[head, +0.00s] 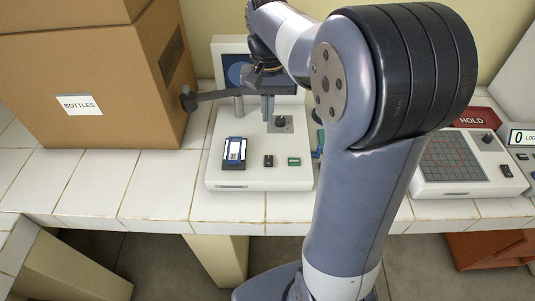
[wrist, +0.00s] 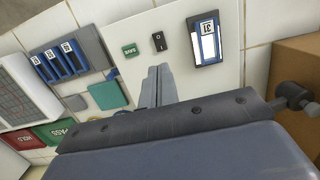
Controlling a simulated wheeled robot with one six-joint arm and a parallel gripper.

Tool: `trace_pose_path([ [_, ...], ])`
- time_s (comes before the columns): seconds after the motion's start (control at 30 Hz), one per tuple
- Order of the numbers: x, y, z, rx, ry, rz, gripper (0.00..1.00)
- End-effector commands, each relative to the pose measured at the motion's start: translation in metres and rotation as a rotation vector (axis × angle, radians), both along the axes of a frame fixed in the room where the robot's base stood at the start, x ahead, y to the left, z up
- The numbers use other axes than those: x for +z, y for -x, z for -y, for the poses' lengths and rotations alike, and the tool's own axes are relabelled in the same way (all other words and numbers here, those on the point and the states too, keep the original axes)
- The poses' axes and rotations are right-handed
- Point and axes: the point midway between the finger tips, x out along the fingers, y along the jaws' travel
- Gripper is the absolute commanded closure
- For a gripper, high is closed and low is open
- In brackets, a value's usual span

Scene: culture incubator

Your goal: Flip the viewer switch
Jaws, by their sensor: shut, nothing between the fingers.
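The viewer (head: 225,178) is a white bench unit with a dark screen (head: 236,69) at its back. The switch also shows in the wrist view (wrist: 159,41), just beyond the fingertips. I cannot tell which way it is tipped. My gripper (head: 267,117) is shut and empty, fingers pointing down above the viewer behind the switch. In the wrist view the fingers (wrist: 158,70) are together and apart from the switch.
A cardboard box marked BOTTLES (head: 90,80) stands close left of the viewer. A dark joystick (head: 283,122) rises from the panel near my fingers. White tiles in front are clear.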

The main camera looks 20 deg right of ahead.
Motion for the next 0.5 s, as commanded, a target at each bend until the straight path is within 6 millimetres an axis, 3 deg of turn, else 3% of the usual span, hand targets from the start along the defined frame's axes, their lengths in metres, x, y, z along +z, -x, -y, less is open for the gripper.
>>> trace_pose_path([
  [0.23, -0.021, 0.003, -0.001, 0.0, 0.0, -0.004, 1.0],
  [0.5, -0.078, 0.01, -0.003, 0.0, 0.0, -0.006, 1.0],
])
